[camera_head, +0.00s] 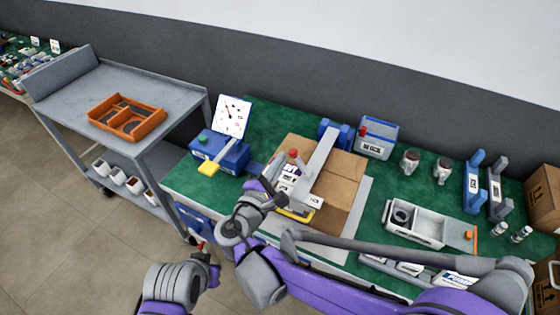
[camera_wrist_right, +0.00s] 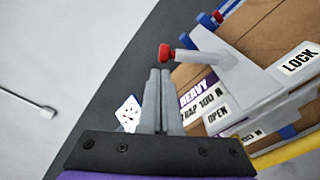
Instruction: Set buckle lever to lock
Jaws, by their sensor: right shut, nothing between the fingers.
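The buckle (camera_wrist_right: 235,80) is a grey metal piece on a brown carton (camera_head: 335,170). Its lever ends in a red knob (camera_wrist_right: 165,53), which also shows in the head view (camera_head: 293,154). An OPEN label (camera_wrist_right: 217,116) and a LOCK label (camera_wrist_right: 299,60) lie along the buckle. In the wrist view the lever's knob end points left, away from the LOCK label. My right gripper (camera_wrist_right: 160,73) is shut and empty, its fingertips just below the knob; I cannot tell whether they touch. My left gripper (camera_head: 203,246) is low in front of the bench, its jaw opening unclear.
A blue device (camera_head: 220,152) with a yellow handle stands left of the carton, before a white dial board (camera_head: 232,116). A grey tray (camera_head: 428,226) and two jars stand to the right. A grey cart (camera_head: 150,92) carries an orange tray (camera_head: 127,116).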

